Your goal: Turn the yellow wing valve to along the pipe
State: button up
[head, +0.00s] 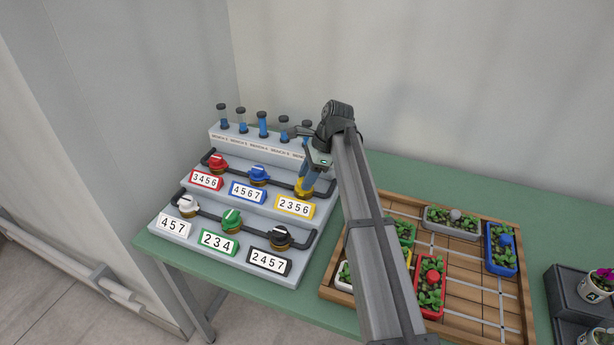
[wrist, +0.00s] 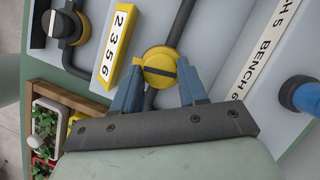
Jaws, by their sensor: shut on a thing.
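The yellow wing valve (wrist: 160,60) sits on a dark pipe (wrist: 182,22) in the wrist view. Its dark stripe lies roughly across the pipe. My gripper (wrist: 160,78) has its two blue fingers on either side of the valve, shut on its wing. In the head view the yellow valve (head: 301,190) is at the right end of the upper pipe row, behind the yellow "2356" plate (head: 295,207). My gripper (head: 309,178) comes down on it from above and partly hides it.
Red (head: 217,162), blue (head: 259,174), white (head: 187,206), green (head: 231,220) and black (head: 280,237) valves stand close by on the stepped panel. Several gauge tubes (head: 263,122) stand behind. A wooden tray (head: 468,288) of plant pots is to the right.

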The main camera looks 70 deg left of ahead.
jog(key=n, duration=0.1)
jog(key=n+h, duration=0.1)
jog(key=n, duration=0.1)
jog(key=n+h, duration=0.1)
jog(key=n, duration=0.1)
jog(key=shift+a, duration=0.3)
jog(key=shift+a+n+t+h, duration=0.15)
jog(key=shift+n+h, duration=0.25)
jog(key=shift+n, duration=0.8)
jog(key=shift+d+n+t+h, duration=0.15)
jog(key=shift+n+h, duration=0.25)
jog(key=shift+n, duration=0.8)
jog(key=shift+a, duration=0.1)
jog(key=o, duration=1)
jog(key=shift+o, duration=0.2)
